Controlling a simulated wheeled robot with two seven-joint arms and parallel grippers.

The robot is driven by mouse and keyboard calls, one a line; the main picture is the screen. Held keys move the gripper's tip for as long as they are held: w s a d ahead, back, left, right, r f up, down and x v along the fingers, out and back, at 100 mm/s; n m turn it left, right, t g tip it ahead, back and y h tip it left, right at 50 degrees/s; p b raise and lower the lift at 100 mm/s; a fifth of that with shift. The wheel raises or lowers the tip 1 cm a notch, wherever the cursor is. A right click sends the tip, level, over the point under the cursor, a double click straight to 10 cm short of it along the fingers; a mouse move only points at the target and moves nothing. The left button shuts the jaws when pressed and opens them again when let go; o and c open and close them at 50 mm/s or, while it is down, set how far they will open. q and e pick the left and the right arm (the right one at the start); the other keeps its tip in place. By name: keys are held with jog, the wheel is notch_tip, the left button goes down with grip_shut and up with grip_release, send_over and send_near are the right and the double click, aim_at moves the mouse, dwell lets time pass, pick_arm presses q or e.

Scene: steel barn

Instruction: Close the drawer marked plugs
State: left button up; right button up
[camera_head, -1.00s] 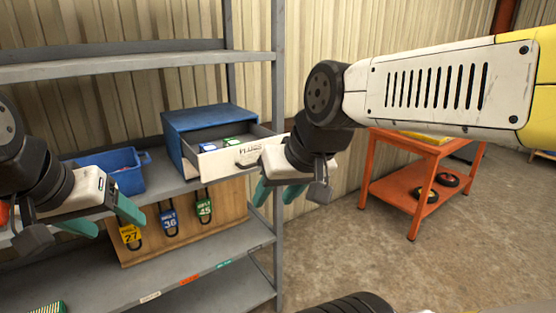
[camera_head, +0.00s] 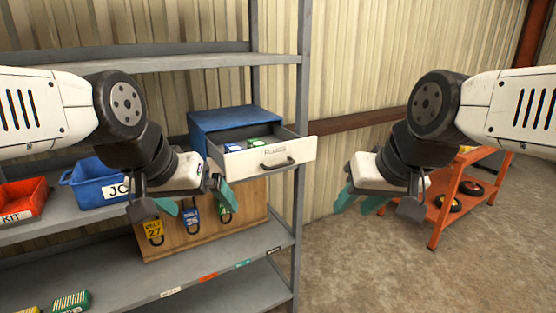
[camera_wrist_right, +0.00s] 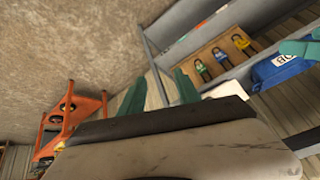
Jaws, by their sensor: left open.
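The drawer marked plugs (camera_head: 300,152) stands pulled out of a blue cabinet (camera_head: 235,118) on the grey shelf. Its white front has a dark handle, and blue and green items show inside. My left gripper (camera_head: 195,200) is open and empty, in front of the shelf, below and left of the drawer front. My right gripper (camera_head: 358,205) is open and empty, right of the drawer front and apart from it. Its spread teal fingers also show in the right wrist view (camera_wrist_right: 160,92); the drawer front is not clear there.
A blue bin (camera_head: 88,190) and a red kit bin (camera_head: 22,202) stand left on the shelf (camera_head: 45,235). A wooden board (camera_head: 175,240) with hanging tagged belts is below the cabinet. An orange cart (camera_head: 440,215) stands at right. The floor between shelf and cart is clear.

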aim_at(304, 157)
jog(key=shift+w+r, duration=0.15)
jog(key=shift+w, duration=0.1)
jog(key=c, duration=0.3)
jog(key=w+r+n, duration=0.1)
jog(key=w+n, duration=0.2)
jog(key=w+r+n+g, duration=0.1)
jog(key=w+n, duration=0.2)
jog(key=w, duration=0.1)
jog(key=w+r+n+g+y, duration=0.1)
jog(key=w+n, duration=0.3)
jog(key=shift+a+r, duration=0.2)
jog(key=shift+a, duration=0.15)
grip_shut()
jog(key=w+d+n+g+y, duration=0.2)
jog(key=w+n+y, duration=0.2)
jog(key=w+n, duration=0.9)
jog(key=shift+m, duration=0.4)
jog(key=w+a+f, duration=0.3)
jog(key=a+f, duration=0.2)
jog(key=w+a+f, duration=0.2)
jog(key=f, duration=0.1)
jog(key=shift+w+a+f, duration=0.15)
jog(key=shift+w+a, duration=0.05)
jog(key=shift+w, duration=0.15)
jog(key=shift+w+a, duration=0.15)
jog(key=shift+w, duration=0.2)
